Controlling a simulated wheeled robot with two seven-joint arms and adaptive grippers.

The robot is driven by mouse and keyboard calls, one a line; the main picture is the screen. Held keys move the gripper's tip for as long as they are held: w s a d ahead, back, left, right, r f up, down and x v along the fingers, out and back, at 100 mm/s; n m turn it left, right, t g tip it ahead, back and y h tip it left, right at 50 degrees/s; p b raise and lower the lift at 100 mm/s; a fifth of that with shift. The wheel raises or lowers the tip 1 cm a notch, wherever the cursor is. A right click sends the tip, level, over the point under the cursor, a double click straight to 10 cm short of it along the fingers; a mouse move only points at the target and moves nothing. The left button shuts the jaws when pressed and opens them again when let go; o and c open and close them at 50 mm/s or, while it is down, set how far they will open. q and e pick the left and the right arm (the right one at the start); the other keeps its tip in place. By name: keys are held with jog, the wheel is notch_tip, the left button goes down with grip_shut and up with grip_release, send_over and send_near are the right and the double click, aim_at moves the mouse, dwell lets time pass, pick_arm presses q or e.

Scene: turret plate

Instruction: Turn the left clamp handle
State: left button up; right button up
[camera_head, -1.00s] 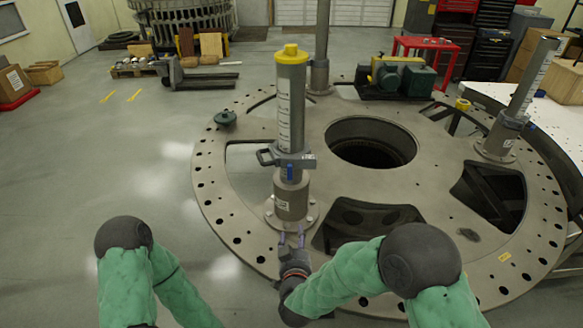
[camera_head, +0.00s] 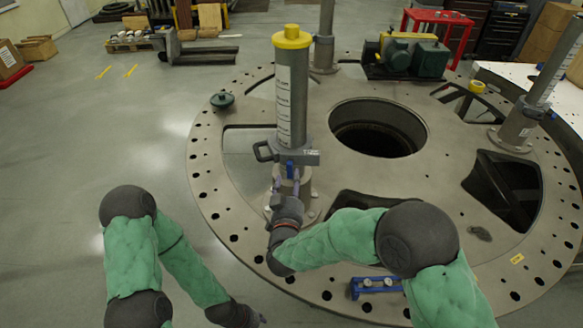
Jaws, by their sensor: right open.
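A grey post with a yellow cap stands upright on the turret plate (camera_head: 222,205). A grey clamp (camera_head: 300,157) wraps the post low down, with a dark loop handle (camera_head: 263,150) on its left side. A small blue lever (camera_head: 290,169) hangs from the clamp's front. My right gripper (camera_head: 287,184) is open just below the clamp, its fingers pointing up on either side of the blue lever's lower end; I cannot tell whether they touch it. My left gripper (camera_head: 250,318) shows only in part at the bottom edge, and its jaws are unclear.
A second post (camera_head: 523,118) stands at the right and another (camera_head: 325,35) behind. The plate has a large central hole (camera_head: 377,127) and cut-outs. A blue bracket (camera_head: 375,286) lies at the plate's front. Open floor is at left.

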aim_at(291, 171)
jog(key=w, duration=0.6)
jog(key=shift+d, duration=0.2)
grip_shut()
